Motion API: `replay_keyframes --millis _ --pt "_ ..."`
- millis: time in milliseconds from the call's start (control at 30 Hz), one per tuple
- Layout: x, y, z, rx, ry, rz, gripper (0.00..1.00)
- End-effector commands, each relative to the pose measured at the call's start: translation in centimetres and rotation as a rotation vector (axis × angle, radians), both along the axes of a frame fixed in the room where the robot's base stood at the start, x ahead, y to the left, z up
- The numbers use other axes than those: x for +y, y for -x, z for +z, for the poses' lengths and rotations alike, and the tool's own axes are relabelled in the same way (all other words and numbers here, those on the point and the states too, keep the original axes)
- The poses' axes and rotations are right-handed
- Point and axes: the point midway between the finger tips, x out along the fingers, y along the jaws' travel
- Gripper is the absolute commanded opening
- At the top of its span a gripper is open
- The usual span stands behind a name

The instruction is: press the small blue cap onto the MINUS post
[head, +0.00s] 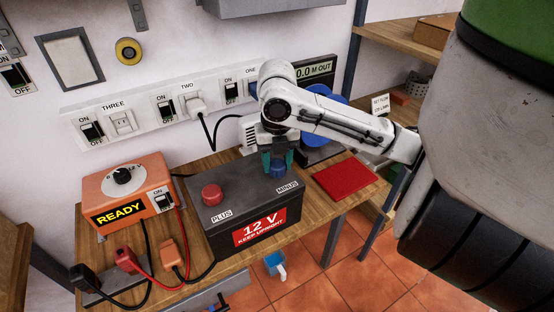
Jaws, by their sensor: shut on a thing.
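The black battery (246,222) stands on the wooden bench with a red "12 V KEEP UPRIGHT" label facing front. The small blue cap (278,170) is at the battery's top right, behind the MINUS label (287,186). My gripper (277,160) comes down from above and its teal fingers are shut on the blue cap. The MINUS post is hidden under the cap. I cannot tell whether the cap is touching the post or fully down on it. A red cap (212,194) sits at the battery's left, by the PLUS label (221,215).
An orange charger (128,205) reading READY stands left of the battery. Dark, red and orange clamps (125,260) with cables lie in front of it. A red mat (345,178) lies to the right. A switch and socket strip (140,113) runs along the wall behind.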

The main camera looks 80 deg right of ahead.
Motion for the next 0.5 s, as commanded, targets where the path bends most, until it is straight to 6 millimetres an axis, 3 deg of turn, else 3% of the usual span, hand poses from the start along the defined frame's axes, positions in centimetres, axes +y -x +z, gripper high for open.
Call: replay_keyframes --millis 100,133,400,500 --pt "0.03 0.01 -0.25 0.0 -0.001 0.0 0.23" --pt "0.02 0.01 -0.21 0.0 0.0 0.0 0.48" --pt "0.02 0.0 -0.19 0.0 0.0 0.0 0.74" --pt "0.02 0.0 -0.19 0.0 0.0 0.0 0.75"
